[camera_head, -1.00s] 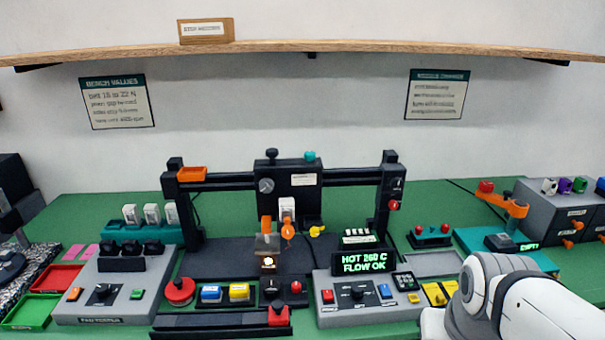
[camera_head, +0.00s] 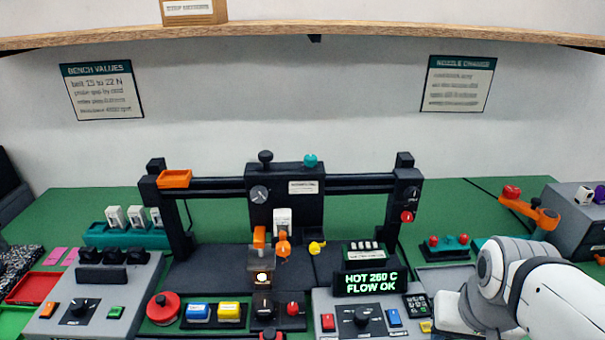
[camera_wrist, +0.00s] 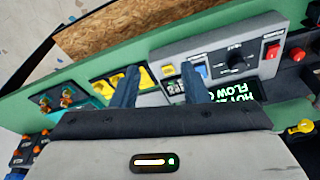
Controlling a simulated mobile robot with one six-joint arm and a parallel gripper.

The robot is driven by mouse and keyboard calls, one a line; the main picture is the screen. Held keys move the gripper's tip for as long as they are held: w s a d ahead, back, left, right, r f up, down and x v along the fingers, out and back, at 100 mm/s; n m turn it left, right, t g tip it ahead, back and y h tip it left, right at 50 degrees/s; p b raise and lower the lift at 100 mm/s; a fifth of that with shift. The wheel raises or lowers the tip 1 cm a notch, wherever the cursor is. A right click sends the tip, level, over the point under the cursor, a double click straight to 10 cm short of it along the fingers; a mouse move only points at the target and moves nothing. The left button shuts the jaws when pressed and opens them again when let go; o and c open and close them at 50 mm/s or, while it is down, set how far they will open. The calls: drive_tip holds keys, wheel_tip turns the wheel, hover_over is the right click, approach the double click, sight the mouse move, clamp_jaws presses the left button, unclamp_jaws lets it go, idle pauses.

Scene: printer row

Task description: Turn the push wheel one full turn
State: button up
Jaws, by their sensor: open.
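A round grey wheel (camera_head: 260,194) with a light mark is on the left face of the black print carriage (camera_head: 313,210); I cannot read a label that confirms it as the push wheel. It does not show in the wrist view. My gripper (camera_wrist: 161,85) is open, its two dark blue fingers apart with nothing between them. It points over the grey control box (camera_wrist: 228,62) and the yellow parts (camera_wrist: 113,84) beside it, away from the wheel. In the head view my gripper is hidden; only my white arm shows at lower right.
A display (camera_head: 369,283) reads "HOT 260 C FLOW OK". A red mushroom button (camera_head: 163,308) and blue and yellow buttons stand along the front. Orange parts (camera_head: 284,244) hang below the carriage.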

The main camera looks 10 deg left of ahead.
drive_tip(key=shift+o, duration=1.2)
drive_tip(key=w+a+r+n+t+y, duration=0.1)
drive_tip(key=w+a+n+t+y, duration=0.2)
drive_tip(key=w+a, duration=0.5)
drive_tip(key=a+n, duration=0.1)
drive_tip(key=a, duration=0.2)
drive_tip(key=shift+w+t+b, duration=0.2)
drive_tip(key=shift+t+b, duration=0.1)
drive_tip(key=shift+b, duration=0.1)
drive_tip(key=w+a+r+n+t+y, duration=0.1)
drive_tip(key=a+r+t, duration=0.1)
drive_tip(key=a, duration=0.4)
drive_tip(key=w+a+r+n+t+y, duration=0.1)
drive_tip(key=a+r+t, duration=0.1)
drive_tip(key=a, duration=0.4)
drive_tip(key=w+a+r+n+t+y+b, duration=0.1)
drive_tip(key=w+a+n+t+y, duration=0.1)
drive_tip(key=a, duration=0.4)
drive_tip(key=shift+a+r, duration=0.4)
drive_tip(key=t+h, duration=0.1)
drive_tip(key=t, duration=0.4)
approach(259, 197)
drive_tip(key=w, duration=0.1)
drive_tip(key=shift+h, duration=0.4)
drive_tip(key=x, duration=0.8)
drive_tip(key=shift+s+a+r+b, duration=0.1)
drive_tip(key=shift+s+a+b, duration=0.05)
drive_tip(key=shift+a+b, duration=0.2)
